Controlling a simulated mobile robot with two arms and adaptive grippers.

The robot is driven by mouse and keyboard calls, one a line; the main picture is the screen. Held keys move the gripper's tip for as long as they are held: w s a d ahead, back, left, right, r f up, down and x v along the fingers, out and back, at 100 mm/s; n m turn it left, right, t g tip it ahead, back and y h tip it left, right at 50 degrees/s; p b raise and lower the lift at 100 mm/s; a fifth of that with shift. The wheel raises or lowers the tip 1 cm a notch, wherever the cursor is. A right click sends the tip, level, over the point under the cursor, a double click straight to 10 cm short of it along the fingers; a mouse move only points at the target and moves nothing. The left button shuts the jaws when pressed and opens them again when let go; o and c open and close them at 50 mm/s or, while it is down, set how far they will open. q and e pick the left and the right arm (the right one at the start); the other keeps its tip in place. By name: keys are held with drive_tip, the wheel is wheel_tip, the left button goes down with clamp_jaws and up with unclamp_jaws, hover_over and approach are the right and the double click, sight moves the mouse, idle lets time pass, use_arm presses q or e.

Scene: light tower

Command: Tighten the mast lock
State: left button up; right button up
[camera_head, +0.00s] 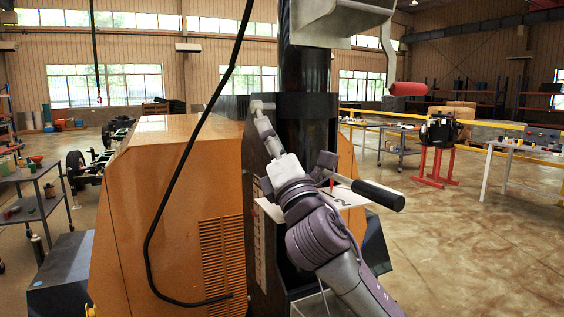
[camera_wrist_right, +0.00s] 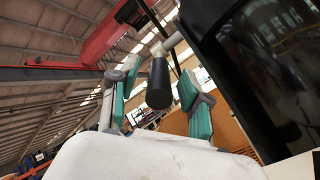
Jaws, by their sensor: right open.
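My right gripper (camera_head: 266,128) is beside the black mast (camera_head: 306,130) of the light tower, reaching up from the lower right in the head view. In the right wrist view the gripper (camera_wrist_right: 160,78) is open, with one green-padded finger on each side of a black cylindrical grip (camera_wrist_right: 159,84). The grip sits on a light metal rod (camera_wrist_right: 172,43) by the mast; I take it for the mast lock handle. A gap shows between the grip and each finger. In the head view the light metal end (camera_head: 260,105) shows just above my gripper, and the grip is mostly hidden. My left gripper is out of view.
The orange housing (camera_head: 165,200) stands left of the mast, with a black cable (camera_head: 182,160) hanging in front. A black handle (camera_head: 378,195) sticks out right of my arm. Open floor (camera_head: 490,250) lies right.

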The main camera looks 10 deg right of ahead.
drive_tip(key=v, duration=0.9)
drive_tip(key=shift+d+r, duration=0.1)
